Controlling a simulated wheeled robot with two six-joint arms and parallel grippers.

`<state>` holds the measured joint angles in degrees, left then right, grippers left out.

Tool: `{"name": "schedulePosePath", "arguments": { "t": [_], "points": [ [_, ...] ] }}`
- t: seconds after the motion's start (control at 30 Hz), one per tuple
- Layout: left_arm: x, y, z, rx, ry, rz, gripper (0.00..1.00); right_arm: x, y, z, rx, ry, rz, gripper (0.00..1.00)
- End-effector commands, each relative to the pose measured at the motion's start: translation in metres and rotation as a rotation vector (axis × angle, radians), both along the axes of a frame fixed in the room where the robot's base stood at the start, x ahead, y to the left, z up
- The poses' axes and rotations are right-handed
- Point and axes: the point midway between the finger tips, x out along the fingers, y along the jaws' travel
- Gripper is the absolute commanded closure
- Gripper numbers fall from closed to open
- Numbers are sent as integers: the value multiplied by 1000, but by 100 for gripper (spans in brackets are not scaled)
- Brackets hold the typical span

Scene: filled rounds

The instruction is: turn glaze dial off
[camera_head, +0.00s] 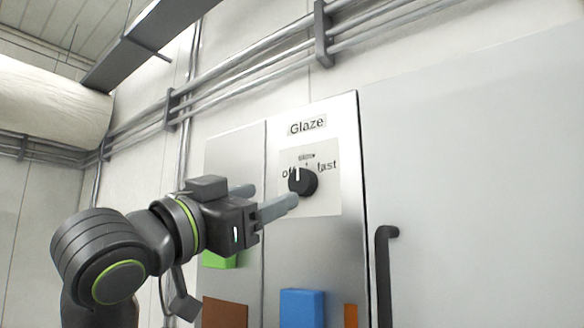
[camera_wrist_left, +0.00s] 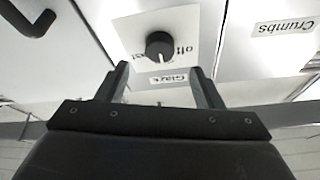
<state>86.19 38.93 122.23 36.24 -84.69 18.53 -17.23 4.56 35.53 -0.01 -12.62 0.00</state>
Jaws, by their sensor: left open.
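The glaze dial (camera_head: 303,183) is a round black knob with a white pointer line, on a pale plate under a "Glaze" label (camera_head: 307,126). My right gripper is out of view.
A dark handle (camera_head: 384,272) stands out from the cabinet right of the dial panel. Below are a blue block (camera_head: 302,304), a green block (camera_head: 220,260) and a brown one (camera_head: 225,313). Pipes (camera_head: 245,80) run along the wall above. A "Crumbs" label (camera_wrist_left: 284,28) shows in the wrist view.

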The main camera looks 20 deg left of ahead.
Motion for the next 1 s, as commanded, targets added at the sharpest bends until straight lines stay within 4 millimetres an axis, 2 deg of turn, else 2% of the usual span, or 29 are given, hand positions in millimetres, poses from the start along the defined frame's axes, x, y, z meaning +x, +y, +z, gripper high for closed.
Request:
{"name": "schedulePosePath", "arguments": {
  "t": [0.03,0.1,0.4,0.83,1.0],
  "points": [
    [9,-5,8,-1,6,-4,39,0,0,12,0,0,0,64],
    [20,-9,13,-2,5,-4,39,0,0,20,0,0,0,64],
    [54,-24,25,-1,3,-1,39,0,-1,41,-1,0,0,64],
    [61,-27,26,0,0,1,39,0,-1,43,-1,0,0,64],
    [61,-27,26,0,0,1,60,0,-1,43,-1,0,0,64]
  ]
}}
